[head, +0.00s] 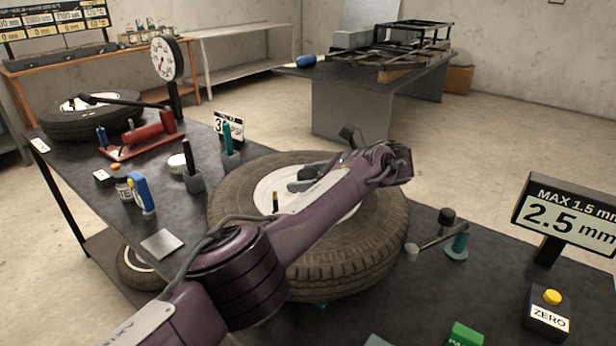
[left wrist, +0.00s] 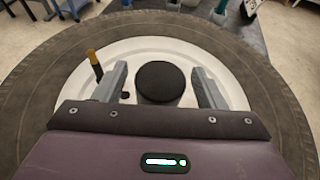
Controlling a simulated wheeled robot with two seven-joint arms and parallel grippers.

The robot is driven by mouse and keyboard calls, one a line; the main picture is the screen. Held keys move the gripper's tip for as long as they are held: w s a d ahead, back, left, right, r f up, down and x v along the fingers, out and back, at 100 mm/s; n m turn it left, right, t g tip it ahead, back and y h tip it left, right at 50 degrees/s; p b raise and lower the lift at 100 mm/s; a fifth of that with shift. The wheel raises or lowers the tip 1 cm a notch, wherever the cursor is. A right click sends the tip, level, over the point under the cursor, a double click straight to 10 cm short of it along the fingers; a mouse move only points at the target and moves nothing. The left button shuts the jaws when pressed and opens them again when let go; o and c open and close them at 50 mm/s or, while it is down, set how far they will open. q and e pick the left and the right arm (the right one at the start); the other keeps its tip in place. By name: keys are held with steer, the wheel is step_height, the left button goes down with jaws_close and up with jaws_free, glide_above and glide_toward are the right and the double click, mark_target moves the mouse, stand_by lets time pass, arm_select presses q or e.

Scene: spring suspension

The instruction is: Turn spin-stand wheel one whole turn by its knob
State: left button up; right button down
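The spin-stand wheel (head: 375,235) lies flat on the bench, a dark tyre around a pale rim (head: 262,187). The tyre also shows in the left wrist view (left wrist: 25,95). My left arm reaches across the wheel, with its gripper (head: 305,178) over the rim. In the left wrist view, my left gripper (left wrist: 160,88) is open, its grey fingers on either side of a black round-topped knob (left wrist: 160,80), with visible gaps. A yellow-tipped peg (head: 275,201) stands on the rim, outside the left finger in the wrist view (left wrist: 95,64). The arm hides part of the wheel. My right gripper is not in view.
A lever tool (head: 435,240) and teal-based post lie right of the wheel. A display reading 2.5 mm (head: 567,213) and a ZERO button box (head: 548,312) stand at right. Small tools and a red jack (head: 150,135) stand at left, near a dial gauge (head: 166,58).

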arm_select(q)
steer(key=shift+r, duration=0.1)
steer(key=shift+r+p, duration=0.55)
steer(key=shift+r, duration=0.05)
step_height(320, 180, up, 19)
steer(key=p, duration=1.5)
steer(key=shift+f+p, duration=0.2)
steer(key=shift+p, duration=0.15)
